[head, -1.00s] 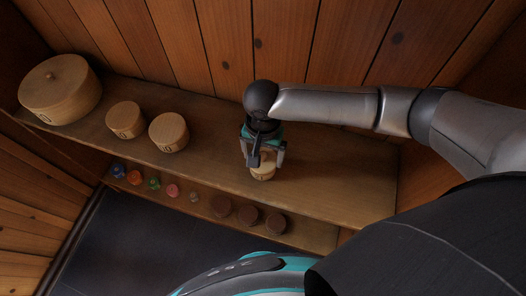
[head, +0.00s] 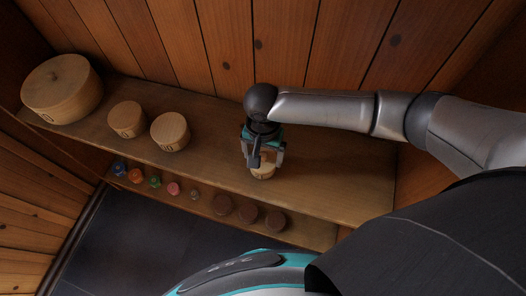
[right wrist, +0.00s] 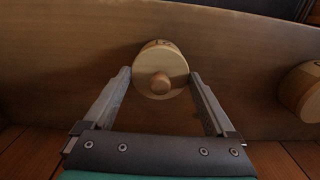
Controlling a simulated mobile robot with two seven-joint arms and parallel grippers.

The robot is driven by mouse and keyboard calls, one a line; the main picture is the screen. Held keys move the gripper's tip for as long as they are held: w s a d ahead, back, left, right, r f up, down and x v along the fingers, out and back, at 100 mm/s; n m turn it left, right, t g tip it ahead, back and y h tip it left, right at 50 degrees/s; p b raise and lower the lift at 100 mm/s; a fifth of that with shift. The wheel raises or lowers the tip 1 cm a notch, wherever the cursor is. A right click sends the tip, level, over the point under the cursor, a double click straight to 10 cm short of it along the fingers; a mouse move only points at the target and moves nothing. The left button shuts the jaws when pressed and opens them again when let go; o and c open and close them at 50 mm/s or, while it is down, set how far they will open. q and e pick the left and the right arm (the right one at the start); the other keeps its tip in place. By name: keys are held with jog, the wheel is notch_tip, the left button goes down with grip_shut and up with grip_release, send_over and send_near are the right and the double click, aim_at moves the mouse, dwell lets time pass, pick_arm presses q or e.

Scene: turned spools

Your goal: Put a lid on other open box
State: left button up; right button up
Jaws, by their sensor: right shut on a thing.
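My right gripper (head: 263,160) is over a small round wooden box (head: 263,173) on the upper shelf, pointing down. In the right wrist view a round lid with a knob (right wrist: 160,82) tops this box. The gripper's fingers (right wrist: 160,88) are shut on the lid, one on each side. The lid appears seated on the box; any gap is too small to tell. A large round box (head: 62,90) has a knobbed lid. My left gripper is out of view.
The upper shelf (head: 330,195) is clear right of my gripper. Several small coloured spools (head: 155,181) and dark brown round pieces (head: 248,215) line the lower ledge. A plank wall (head: 225,50) rises behind. Another box (right wrist: 303,90) shows at the right wrist view's edge.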

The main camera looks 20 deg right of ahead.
aim_at(263, 155)
jog(key=o, duration=1)
jog(key=shift+r+p, duration=0.75)
jog(key=shift+p, duration=0.45)
jog(key=shift+r+p, duration=3.5)
jog(key=shift+p, duration=1.1)
